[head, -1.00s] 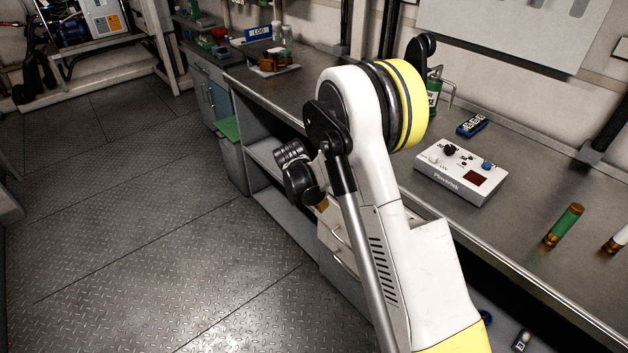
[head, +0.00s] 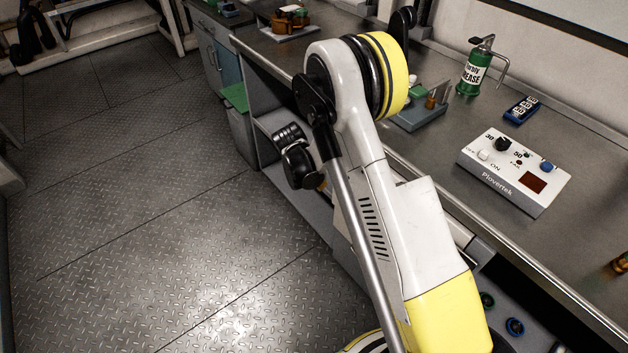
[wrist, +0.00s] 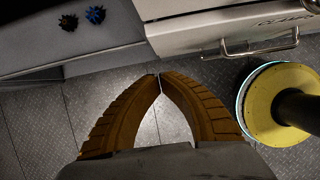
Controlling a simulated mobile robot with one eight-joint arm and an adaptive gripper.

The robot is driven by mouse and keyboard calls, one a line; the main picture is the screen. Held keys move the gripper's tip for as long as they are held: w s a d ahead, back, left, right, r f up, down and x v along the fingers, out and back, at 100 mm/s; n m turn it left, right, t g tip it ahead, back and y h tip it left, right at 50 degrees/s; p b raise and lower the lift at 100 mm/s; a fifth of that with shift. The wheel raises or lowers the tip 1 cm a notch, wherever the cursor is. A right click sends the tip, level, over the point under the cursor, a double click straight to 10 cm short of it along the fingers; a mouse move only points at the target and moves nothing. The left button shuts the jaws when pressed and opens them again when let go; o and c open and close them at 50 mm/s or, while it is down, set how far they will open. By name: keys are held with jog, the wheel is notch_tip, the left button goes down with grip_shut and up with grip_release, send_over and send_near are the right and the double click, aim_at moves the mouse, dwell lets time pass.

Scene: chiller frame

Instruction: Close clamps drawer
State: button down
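In the wrist view, a pale drawer front (wrist: 195,32) with a metal bar handle (wrist: 262,47) lies at the top right. Dark lettering on it is partly cut off and hard to read. My gripper (wrist: 160,77) has two ribbed orange-brown fingers with their tips together and nothing between them. The tips are just below the drawer front's left part in the picture, left of the handle; I cannot tell whether they touch it. In the head view my arm covers most of the drawer area under the bench, so how far the drawer is out is unclear there.
The workbench (head: 400,158) carries a Plovertek control box (head: 515,172), a green grease can (head: 474,72) and a blue block (head: 521,109). A grey surface (wrist: 35,45) left of the drawer holds two small dark knobs. The metal floor (head: 150,220) left of my arm is clear.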

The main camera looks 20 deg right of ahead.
jog(key=shift+w+d+b, duration=0.2)
jog(key=shift+w+d, duration=0.05)
jog(key=shift+d, duration=0.4)
jog(key=shift+w+d+b, duration=0.25)
jog(key=shift+d, duration=0.45)
jog(key=shift+w+d+b, duration=0.2)
jog(key=shift+w+d, duration=0.05)
jog(key=shift+d, duration=0.4)
jog(key=shift+w+d, duration=0.25)
jog(key=shift+d, duration=0.3)
jog(key=shift+w+d, duration=0.2)
jog(key=shift+d, duration=0.35)
jog(key=shift+a, duration=0.1)
jog(key=p, duration=0.5)
send_near(335, 176)
jog(key=a, duration=0.2)
jog(key=s+a+r, duration=0.1)
jog(key=a, duration=0.1)
jog(key=shift+s, duration=0.1)
